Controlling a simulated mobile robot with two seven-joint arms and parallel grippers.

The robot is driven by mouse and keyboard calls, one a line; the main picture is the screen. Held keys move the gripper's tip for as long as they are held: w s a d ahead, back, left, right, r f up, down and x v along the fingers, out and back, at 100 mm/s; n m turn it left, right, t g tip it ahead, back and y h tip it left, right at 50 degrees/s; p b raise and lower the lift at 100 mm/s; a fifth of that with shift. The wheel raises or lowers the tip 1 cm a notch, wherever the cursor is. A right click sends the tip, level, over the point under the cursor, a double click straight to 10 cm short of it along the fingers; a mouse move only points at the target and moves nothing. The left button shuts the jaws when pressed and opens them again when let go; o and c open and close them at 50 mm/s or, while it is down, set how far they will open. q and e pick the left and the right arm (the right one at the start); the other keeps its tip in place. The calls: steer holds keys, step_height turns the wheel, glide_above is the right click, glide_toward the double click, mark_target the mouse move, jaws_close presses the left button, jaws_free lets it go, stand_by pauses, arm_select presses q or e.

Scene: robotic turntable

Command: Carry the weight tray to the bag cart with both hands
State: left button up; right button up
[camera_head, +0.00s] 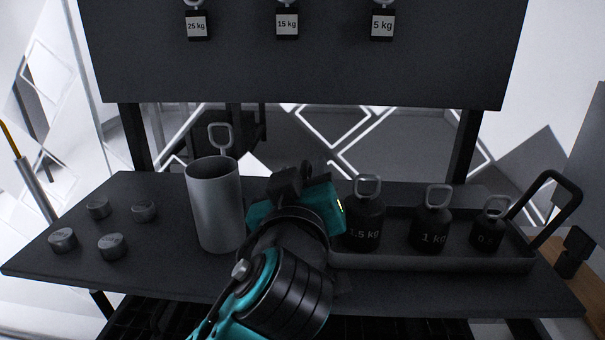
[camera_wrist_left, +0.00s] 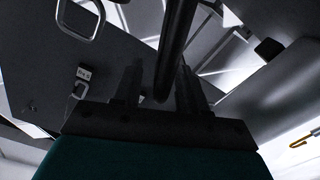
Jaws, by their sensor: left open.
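The weight tray (camera_head: 440,262) is a long dark grey tray on the table, holding black ringed weights marked 1.5 kg (camera_head: 364,235), 1 kg (camera_head: 432,238) and a smaller one (camera_head: 490,235) with an unclear label. Its right handle (camera_head: 548,190) stands up as a black loop. My left gripper (camera_head: 300,178) is at the tray's left end, its arm hiding that end. In the left wrist view, my left gripper (camera_wrist_left: 160,88) is open, with a dark bar (camera_wrist_left: 178,35), apparently the left handle, between its fingers. I see neither my right gripper nor a clear bag cart.
A grey cylinder (camera_head: 215,212) stands close left of my left arm. Several small metal discs (camera_head: 112,246) lie on the table's left (camera_head: 165,275). A dark panel (camera_head: 300,65) with labelled weights hangs behind. A dark object (camera_head: 573,252) stands by the right edge.

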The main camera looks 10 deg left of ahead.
arm_select(q)
steer(key=shift+s, duration=0.1)
jaws_close()
stand_by(0.3)
